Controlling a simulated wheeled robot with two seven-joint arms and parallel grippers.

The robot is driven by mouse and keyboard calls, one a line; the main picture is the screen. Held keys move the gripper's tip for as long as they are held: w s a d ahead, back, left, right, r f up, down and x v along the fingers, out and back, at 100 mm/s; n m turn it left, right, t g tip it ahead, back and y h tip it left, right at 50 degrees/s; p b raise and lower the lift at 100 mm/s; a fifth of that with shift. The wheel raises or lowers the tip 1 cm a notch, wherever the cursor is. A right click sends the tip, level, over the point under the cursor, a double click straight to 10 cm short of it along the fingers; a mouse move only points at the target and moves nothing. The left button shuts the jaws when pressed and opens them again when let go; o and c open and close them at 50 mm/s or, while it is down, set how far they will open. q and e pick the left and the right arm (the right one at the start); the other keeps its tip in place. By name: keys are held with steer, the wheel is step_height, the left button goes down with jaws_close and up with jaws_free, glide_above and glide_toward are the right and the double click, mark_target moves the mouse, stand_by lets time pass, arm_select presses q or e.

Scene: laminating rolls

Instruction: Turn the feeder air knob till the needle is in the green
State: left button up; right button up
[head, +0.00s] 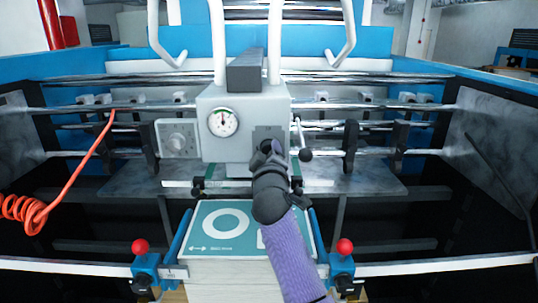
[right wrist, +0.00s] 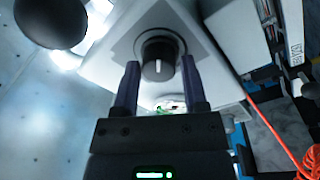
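The feeder head is a pale grey box (head: 245,105) with a round white gauge (head: 222,121) on its front. The gauge needle points roughly upward; the coloured zones are too small to read surely. The air knob (right wrist: 158,60) is black with a white mark, on a grey plate, in the right wrist view. In the head view my right gripper (head: 270,148) covers it. In the right wrist view my right gripper (right wrist: 160,65) is open, its fingertips on either side of the knob with small gaps. My left gripper is not in view.
A grey dial (head: 178,142) sits on a box left of the gauge. A lever with a black ball (head: 305,154) stands just right of my gripper. A teal-topped paper stack (head: 212,240) lies below between two red-knobbed guides. A coiled orange hose (head: 28,212) hangs left.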

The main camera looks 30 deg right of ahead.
steer(key=shift+o, duration=1.4)
steer(key=shift+s, duration=0.1)
steer(key=v, duration=0.9)
steer(key=shift+s+a, duration=0.25)
steer(key=shift+s, duration=0.05)
